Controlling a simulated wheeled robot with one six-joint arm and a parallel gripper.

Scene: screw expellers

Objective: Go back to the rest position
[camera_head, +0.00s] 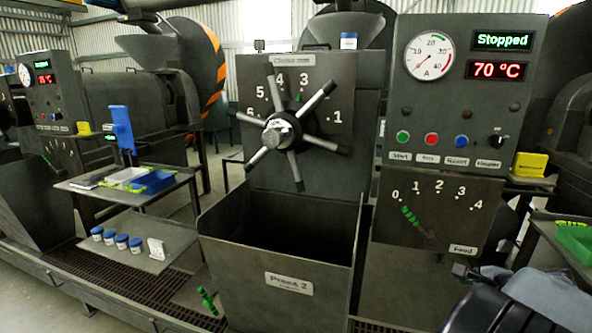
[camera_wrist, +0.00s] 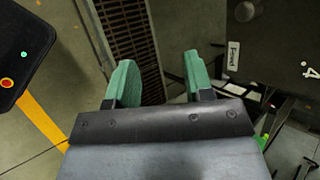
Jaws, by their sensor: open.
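My gripper (camera_wrist: 158,82) shows in the wrist view with its two green fingers apart and nothing between them. It hangs over the floor, with a brown floor grating (camera_wrist: 128,35) beyond the fingers. In the head view only dark and grey parts of my arm show at the bottom right, and the fingers are out of that picture.
Press 2 (camera_head: 290,283) stands ahead with a spoked handwheel (camera_head: 283,130). Its control panel (camera_head: 459,90) reads Stopped and 70 °C. A side table (camera_head: 85,185) at left holds trays, and blue-lidded jars (camera_head: 122,241) stand on a lower shelf. A green tray (camera_head: 575,240) is at right.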

